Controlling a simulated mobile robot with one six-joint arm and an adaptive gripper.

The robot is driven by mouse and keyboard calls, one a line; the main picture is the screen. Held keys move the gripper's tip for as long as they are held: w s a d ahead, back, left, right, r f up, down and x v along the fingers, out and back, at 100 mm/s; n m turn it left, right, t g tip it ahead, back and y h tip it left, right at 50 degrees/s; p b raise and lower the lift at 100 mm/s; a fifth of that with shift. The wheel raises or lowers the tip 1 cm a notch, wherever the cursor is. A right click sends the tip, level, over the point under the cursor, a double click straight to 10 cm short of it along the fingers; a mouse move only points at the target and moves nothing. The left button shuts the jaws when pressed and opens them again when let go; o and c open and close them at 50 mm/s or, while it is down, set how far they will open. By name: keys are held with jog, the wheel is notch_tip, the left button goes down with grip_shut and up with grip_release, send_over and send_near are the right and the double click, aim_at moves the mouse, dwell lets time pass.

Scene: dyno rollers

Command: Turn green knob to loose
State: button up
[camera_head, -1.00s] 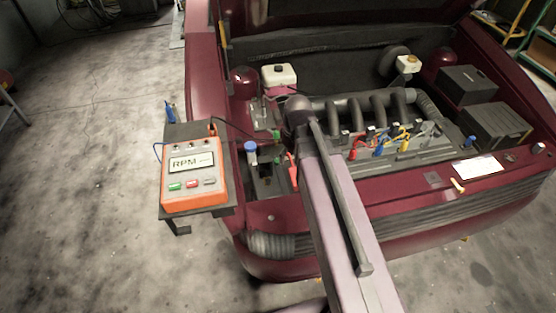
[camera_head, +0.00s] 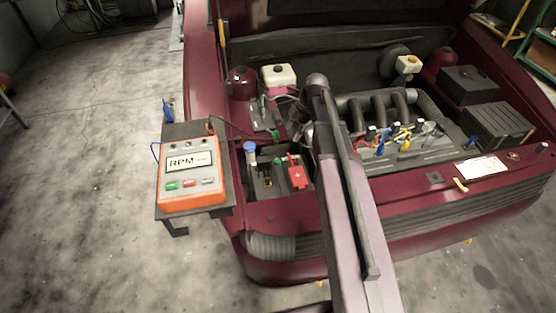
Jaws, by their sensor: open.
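A small green part (camera_head: 277,161), which looks like the green knob, sits on the dark box at the left of the engine bay, left of a red clamp-like part (camera_head: 296,176). Another small green piece (camera_head: 276,136) shows just above it, by a dark cable. Which way the knob is turned is too small to tell. My gripper (camera_head: 306,134) shows only partly, dark and small, beside my arm, a little up and right of the green parts. It looks empty and apart from them. Its fingertips are mostly hidden.
An orange RPM meter (camera_head: 193,176) stands on a small stand left of the car. A blue cap (camera_head: 250,147) rises left of the green parts. Engine pipes (camera_head: 382,112) and coloured leads (camera_head: 402,138) lie right of my arm. The raised hood is behind.

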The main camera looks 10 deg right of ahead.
aim_at(278, 160)
jog(key=shift+w+d+n, duration=0.1)
jog(key=shift+w+n, duration=0.05)
jog(key=shift+n, duration=0.15)
jog(key=shift+f, duration=0.15)
jog(key=b+x, duration=1.2)
jog(key=x, duration=0.1)
jog(key=shift+a+f+b, duration=0.2)
jog(key=shift+b, duration=0.15)
dwell(0.6)
grip_shut()
dwell(0.3)
